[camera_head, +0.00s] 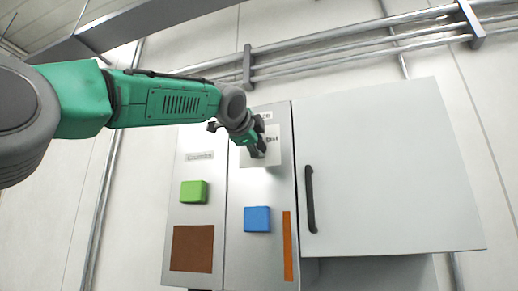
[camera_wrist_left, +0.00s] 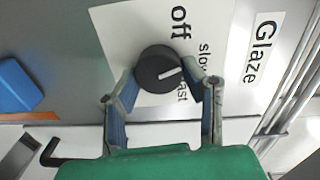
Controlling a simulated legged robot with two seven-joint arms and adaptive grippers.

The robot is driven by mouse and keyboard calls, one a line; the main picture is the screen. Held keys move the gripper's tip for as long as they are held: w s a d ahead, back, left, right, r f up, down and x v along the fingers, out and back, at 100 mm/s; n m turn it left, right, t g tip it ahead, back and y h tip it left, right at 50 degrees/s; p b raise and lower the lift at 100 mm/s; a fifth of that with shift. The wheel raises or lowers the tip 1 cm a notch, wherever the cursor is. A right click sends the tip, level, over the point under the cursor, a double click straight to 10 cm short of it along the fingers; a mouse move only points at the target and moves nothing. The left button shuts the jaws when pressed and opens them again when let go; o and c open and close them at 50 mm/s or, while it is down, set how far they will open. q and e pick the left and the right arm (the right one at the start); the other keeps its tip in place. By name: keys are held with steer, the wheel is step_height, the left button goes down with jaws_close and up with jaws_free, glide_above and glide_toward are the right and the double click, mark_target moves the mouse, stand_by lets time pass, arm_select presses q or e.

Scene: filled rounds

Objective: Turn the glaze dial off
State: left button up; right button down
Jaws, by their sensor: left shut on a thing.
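In the left wrist view the white mark points right, roughly toward "slow" and away from "off". My left gripper (camera_wrist_left: 163,78) has its fingers on either side of the dial and is shut on it. In the head view my left gripper (camera_head: 257,146) is at the label plate (camera_head: 273,155) high on the cabinet and hides most of the dial. My right gripper is in neither view.
Below the dial is a blue block (camera_head: 257,219) beside an orange strip (camera_head: 288,245). A green block (camera_head: 194,192) and a brown panel (camera_head: 192,249) are on the left section. A large grey door (camera_head: 390,170) with a black handle (camera_head: 310,198) stands right. Pipes (camera_head: 350,48) run above.

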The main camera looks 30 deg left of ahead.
arm_select(q)
steer(key=n, duration=0.5)
steer(key=shift+n, duration=0.4)
steer(key=shift+f+n+h+b, duration=0.1)
steer(key=shift+n+h+b, duration=0.2)
steer(key=shift+n, duration=0.6)
steer(key=shift+w+f, duration=0.15)
steer(key=o, duration=1.2)
steer(key=shift+a, duration=0.1)
steer(key=shift+c, duration=0.2)
steer(key=shift+r, duration=0.2)
